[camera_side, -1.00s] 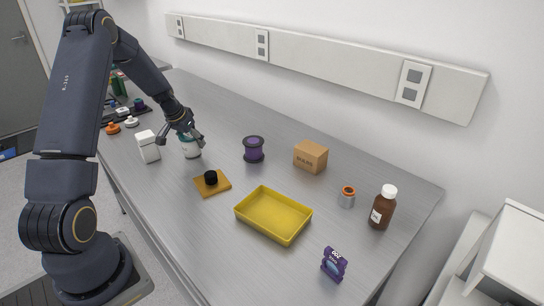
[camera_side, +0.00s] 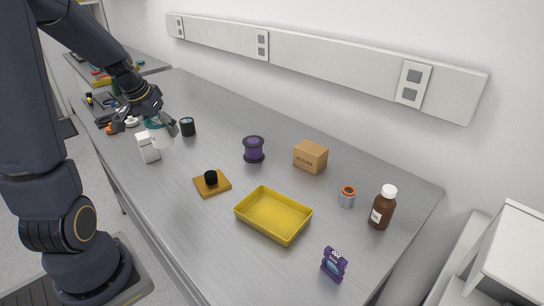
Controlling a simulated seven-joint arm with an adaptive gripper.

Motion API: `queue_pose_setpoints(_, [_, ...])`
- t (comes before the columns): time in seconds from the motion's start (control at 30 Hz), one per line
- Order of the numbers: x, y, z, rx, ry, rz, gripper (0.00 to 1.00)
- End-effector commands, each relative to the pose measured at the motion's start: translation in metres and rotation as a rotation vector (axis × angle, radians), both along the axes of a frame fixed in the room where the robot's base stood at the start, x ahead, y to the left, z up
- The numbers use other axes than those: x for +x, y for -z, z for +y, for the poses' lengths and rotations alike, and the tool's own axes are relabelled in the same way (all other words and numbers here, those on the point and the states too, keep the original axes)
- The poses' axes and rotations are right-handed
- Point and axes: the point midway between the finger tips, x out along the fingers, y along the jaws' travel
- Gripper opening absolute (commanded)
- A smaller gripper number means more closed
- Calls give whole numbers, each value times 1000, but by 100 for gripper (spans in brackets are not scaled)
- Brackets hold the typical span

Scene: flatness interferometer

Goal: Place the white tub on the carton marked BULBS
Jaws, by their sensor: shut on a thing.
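The white tub (camera_side: 161,139) has a teal upper part and is at the left of the workbench. My gripper (camera_side: 159,126) is shut on it, with the fingers on either side of its upper part. The tub appears lifted off the bench; its top is partly hidden by my gripper. The brown carton (camera_side: 311,158) with dark lettering stands on the bench right of centre, well to the right of my gripper. Nothing rests on its top.
A white container (camera_side: 148,150) stands just in front of the tub, and a dark jar (camera_side: 187,127) to its right. A purple spool (camera_side: 254,149) stands between tub and carton. A yellow tray (camera_side: 272,216), an orange-topped can (camera_side: 347,196) and a brown bottle (camera_side: 382,207) are nearer.

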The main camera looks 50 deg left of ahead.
Motion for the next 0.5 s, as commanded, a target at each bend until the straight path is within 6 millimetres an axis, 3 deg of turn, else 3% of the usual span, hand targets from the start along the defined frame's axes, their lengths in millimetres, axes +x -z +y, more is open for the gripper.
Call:
queue_pose_setpoints(0.17, [0,-10,5,3,-116,-2,29])
queue_pose_setpoints(0.27, [11,-19,9,2,-175,-2,29])
queue_pose_setpoints(0.5, [79,-44,-18,0,-191,-2,29])
